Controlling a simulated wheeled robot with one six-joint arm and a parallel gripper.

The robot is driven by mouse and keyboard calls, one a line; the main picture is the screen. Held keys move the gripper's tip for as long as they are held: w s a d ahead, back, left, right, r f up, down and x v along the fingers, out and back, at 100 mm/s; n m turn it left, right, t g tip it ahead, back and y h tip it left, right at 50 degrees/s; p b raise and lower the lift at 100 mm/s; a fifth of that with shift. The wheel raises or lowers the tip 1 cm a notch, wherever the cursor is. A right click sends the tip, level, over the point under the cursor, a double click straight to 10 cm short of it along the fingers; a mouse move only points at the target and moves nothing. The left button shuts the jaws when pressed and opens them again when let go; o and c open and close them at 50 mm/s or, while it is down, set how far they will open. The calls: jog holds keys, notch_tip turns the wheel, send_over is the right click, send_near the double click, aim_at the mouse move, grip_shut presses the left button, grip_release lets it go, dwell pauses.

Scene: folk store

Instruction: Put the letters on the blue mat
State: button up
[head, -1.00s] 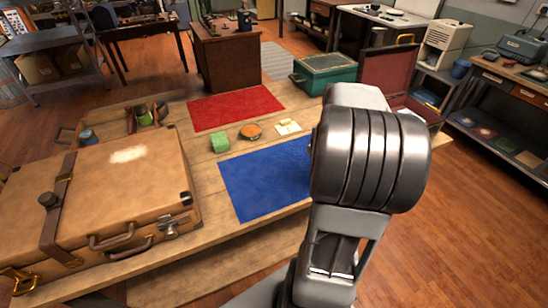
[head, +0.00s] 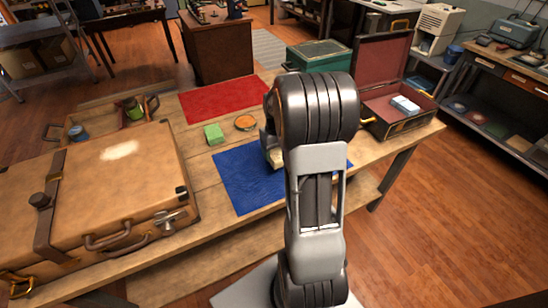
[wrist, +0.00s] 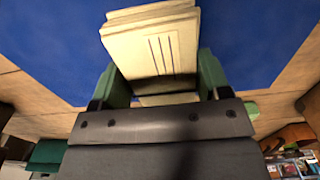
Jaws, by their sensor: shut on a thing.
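My gripper (wrist: 160,80) has green fingers and is shut on a bundle of cream letters (wrist: 152,45), with thin dark lines on the near face. The blue mat (head: 238,183) lies on the wooden table; it also fills the upper part of the wrist view (wrist: 50,40) behind the letters. In the head view the gripper is over the mat's right part, mostly hidden by my arm. I cannot tell whether the letters touch the mat.
A red mat (head: 228,98), a green block (head: 214,134) and an orange round thing (head: 245,123) lie behind the blue mat. A tan suitcase (head: 110,200) is at left. An open case (head: 385,75) with a pale packet (head: 405,104) is at right.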

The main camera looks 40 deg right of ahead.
aim_at(274, 157)
jog(key=shift+w+a+f, duration=0.2)
jog(key=shift+w+f, duration=0.05)
jog(key=shift+f, duration=0.15)
jog(key=shift+w+f, duration=0.1)
jog(key=shift+f, duration=1.5)
jog(key=shift+f, duration=0.1)
jog(key=shift+f, duration=0.15)
jog(key=o, duration=0.9)
jog(key=shift+o, duration=0.2)
